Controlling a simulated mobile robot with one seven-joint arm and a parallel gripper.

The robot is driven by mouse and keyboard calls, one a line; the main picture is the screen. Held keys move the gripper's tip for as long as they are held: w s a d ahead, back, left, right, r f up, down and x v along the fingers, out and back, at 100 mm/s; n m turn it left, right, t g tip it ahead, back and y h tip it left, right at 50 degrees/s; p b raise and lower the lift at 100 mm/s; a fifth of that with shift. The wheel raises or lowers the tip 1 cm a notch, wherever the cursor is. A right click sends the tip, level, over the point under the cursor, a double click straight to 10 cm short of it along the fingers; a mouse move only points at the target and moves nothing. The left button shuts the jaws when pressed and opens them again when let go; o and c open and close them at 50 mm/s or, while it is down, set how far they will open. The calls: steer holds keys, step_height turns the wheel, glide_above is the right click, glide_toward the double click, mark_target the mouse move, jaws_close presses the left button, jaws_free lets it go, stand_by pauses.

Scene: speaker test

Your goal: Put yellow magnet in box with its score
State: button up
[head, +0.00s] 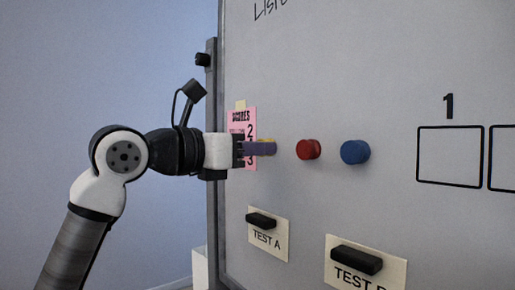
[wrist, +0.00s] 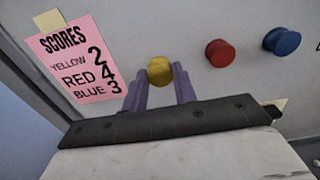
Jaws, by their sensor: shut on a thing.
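The yellow magnet (wrist: 160,70) sits between the fingers of my gripper (wrist: 161,88), in front of the whiteboard. In the head view my gripper (head: 262,148) covers most of the yellow magnet. My gripper is shut on it; I cannot tell whether the magnet still touches the board. The pink score sheet (wrist: 80,62) reads yellow 2, red 4, blue 3, and it also shows partly hidden behind my gripper in the head view (head: 240,120). A drawn box (head: 449,156) labelled 1 is at the right of the head view, with part of another box (head: 503,158) at the picture's edge.
A red magnet (head: 308,149) and a blue magnet (head: 355,152) are on the board to the right of my gripper. Below are black bars on the TEST A card (head: 267,240) and a second TEST card (head: 345,284). The board between the blue magnet and box 1 is clear.

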steer(key=shift+v, duration=2.45)
